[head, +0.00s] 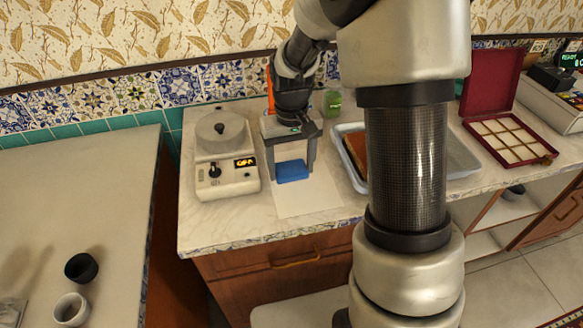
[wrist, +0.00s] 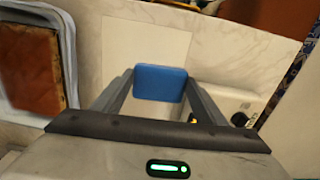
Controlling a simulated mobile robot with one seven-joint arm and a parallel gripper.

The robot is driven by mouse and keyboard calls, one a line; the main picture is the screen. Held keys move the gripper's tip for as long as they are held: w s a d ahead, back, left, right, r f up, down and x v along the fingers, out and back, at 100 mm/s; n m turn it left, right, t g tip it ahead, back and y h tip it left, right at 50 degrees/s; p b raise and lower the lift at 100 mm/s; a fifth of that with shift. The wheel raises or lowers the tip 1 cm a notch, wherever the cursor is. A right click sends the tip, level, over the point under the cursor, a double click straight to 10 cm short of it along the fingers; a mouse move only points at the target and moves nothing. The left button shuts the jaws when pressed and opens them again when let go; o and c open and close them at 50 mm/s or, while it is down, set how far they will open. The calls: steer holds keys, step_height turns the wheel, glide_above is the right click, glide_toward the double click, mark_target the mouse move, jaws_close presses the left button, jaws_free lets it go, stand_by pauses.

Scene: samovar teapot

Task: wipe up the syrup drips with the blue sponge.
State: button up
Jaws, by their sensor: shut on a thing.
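My gripper (head: 291,165) is shut on the blue sponge (head: 292,172), which sits between the two fingertips. In the wrist view the sponge (wrist: 160,84) spans the gap between my fingers (wrist: 160,92). The sponge is over the far part of a pale square sheet (head: 308,201) on the counter. I cannot tell whether the sponge touches it. The sheet also shows in the wrist view (wrist: 146,42) and looks plain there. I make out no syrup drips in either view; any under the sponge or gripper are hidden.
A white appliance with a round top (head: 224,178) stands close left of my gripper. A pale tray (head: 462,160) holding a brown slab (wrist: 36,70) is to the right. A green jar (head: 332,103) stands behind. The counter's front strip (head: 235,230) is clear.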

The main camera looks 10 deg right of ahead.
step_height(320, 180, up, 2)
steer(key=shift+p, duration=0.5)
